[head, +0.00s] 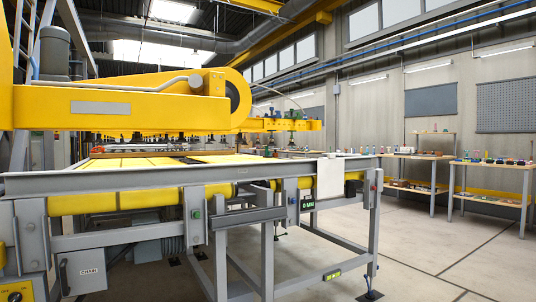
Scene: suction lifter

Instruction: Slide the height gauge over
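I cannot pick out a height gauge for certain. A small black box with green lettering (308,203) is fixed to the front side of the grey frame, right of centre. A dark horizontal bar (248,218) is mounted on the front of the same frame, left of that box. A yellow lifter arm (120,105) with a row of suction cups (180,142) hangs above the roller table (250,171). Neither of my grippers is in view.
A white cloth or sheet (329,178) hangs over the table's front rail. Workbenches with small items (491,165) stand along the right wall. A grey box marked CHAN (90,271) is at the lower left. The floor (440,260) at the right is clear.

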